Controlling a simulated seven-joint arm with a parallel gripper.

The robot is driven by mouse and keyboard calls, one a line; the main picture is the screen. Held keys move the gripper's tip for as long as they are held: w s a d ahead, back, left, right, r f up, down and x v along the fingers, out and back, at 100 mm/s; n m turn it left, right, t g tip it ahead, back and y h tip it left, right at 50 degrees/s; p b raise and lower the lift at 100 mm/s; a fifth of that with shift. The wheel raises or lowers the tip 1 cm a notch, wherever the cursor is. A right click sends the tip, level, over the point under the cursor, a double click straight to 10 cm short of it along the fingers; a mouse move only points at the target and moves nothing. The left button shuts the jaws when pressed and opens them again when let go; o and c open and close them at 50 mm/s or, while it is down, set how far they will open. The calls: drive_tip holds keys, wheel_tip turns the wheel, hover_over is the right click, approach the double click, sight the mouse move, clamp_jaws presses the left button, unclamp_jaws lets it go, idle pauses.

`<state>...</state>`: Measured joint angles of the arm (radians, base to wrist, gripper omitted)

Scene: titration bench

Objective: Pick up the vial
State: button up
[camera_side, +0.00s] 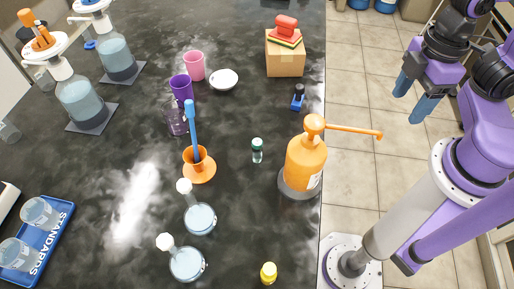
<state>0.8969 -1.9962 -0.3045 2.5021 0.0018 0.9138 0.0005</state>
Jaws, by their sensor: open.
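A small clear vial (257,151) with a dark green cap stands upright on the black bench, left of the orange dispenser bottle. My gripper (410,103) is at the upper right, beyond the bench's right edge and over the tiled floor. Its two blue fingers point down and are apart, with nothing between them. It is well away from the vial. A small yellow bottle (268,273) stands at the front of the bench.
The orange dispenser (305,165) stands right of the vial, its spout reaching over the bench edge. A blue-capped item (297,97) and a cardboard box (286,58) are behind. An orange holder (199,171) with a blue tool and stoppered flasks (200,218) are left. Bench around the vial is clear.

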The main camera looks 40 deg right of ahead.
drive_tip(key=shift+c, duration=0.7)
